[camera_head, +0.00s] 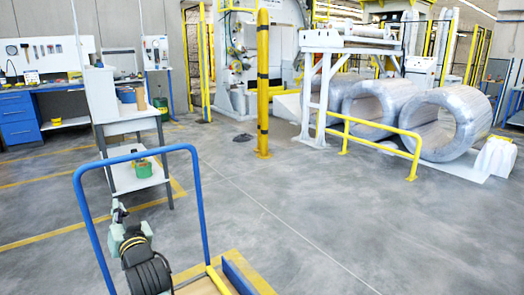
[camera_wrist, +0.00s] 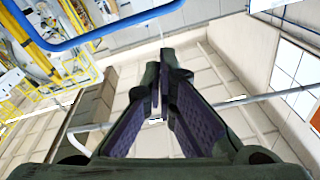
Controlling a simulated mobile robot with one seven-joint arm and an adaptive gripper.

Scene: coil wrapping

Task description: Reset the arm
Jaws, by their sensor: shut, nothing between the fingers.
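My gripper (camera_wrist: 165,65) fills the middle of the wrist view. Its dark green fingers with purple inner pads run together toward the tips, and it is shut with nothing held. It points up toward the ceiling. In the head view my arm is folded low at the lower left, close to the blue handle (camera_head: 201,205) of a cart. The blue handle also shows at the top left of the wrist view (camera_wrist: 110,30).
A grey stand (camera_head: 140,178) with shelves holds tape rolls behind the handle. A yellow post (camera_head: 263,90) and a yellow rail (camera_head: 385,140) stand before large wrapped coils (camera_head: 447,124). A blue workbench (camera_head: 18,118) is at the left. The floor at centre right is clear.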

